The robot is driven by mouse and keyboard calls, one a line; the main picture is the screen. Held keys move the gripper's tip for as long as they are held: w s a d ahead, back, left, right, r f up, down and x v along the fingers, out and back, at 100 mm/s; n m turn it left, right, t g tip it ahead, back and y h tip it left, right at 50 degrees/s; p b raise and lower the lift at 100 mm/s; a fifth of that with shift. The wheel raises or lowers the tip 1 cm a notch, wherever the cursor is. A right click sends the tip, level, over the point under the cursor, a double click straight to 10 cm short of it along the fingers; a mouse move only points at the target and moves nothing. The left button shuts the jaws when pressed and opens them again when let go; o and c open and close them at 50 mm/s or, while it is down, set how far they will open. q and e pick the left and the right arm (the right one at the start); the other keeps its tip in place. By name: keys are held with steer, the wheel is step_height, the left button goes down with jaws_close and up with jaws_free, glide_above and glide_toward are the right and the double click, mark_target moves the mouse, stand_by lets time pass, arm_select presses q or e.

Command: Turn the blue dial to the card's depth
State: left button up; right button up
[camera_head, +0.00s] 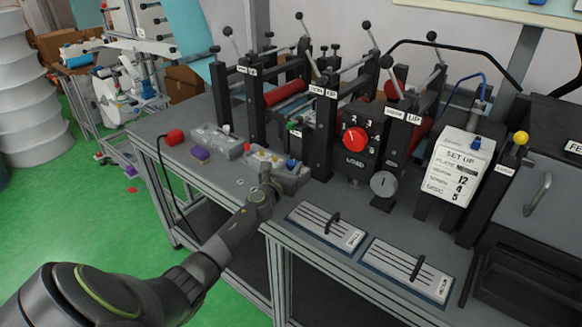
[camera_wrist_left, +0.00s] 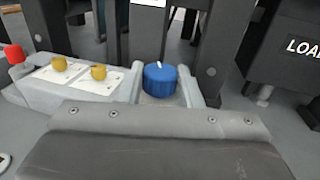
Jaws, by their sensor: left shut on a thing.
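The blue dial (camera_wrist_left: 160,80) shows in the left wrist view on a light grey control box, with a white mark near its top edge. It also shows small in the head view (camera_head: 292,164). My left gripper (camera_head: 266,182) reaches in at the front of the box and is shut on the dial; its body hides the fingertips in the wrist view. The set-up card (camera_head: 462,165) stands at the right on a dark stand. My right gripper is not in view.
The box also carries yellow knobs (camera_wrist_left: 98,72) and a red knob (camera_wrist_left: 14,53). A red dial (camera_head: 355,140) with numbers sits on a black panel behind. Two slotted plates (camera_head: 326,226) lie on the grey bench to the right. Black press uprights stand behind the box.

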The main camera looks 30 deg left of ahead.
arm_select(q)
steer(key=h, duration=0.1)
steer(key=m+h+b, duration=0.1)
steer(key=shift+a+f+m+h, duration=0.1)
steer(key=shift+a+m+h, duration=0.15)
steer(key=shift+m+h, duration=0.05)
steer(key=m+h+b, duration=0.3)
steer(key=h+b, duration=0.1)
steer(key=shift+w+a+f+h, duration=0.1)
steer(key=shift+h, duration=0.2)
steer(key=shift+r+m+g+h+b, duration=0.25)
steer(key=shift+m+g+h+b, duration=0.4)
steer(key=shift+b, duration=0.7)
steer(key=shift+h, duration=0.25)
steer(key=o, duration=1)
steer(key=shift+a, duration=0.1)
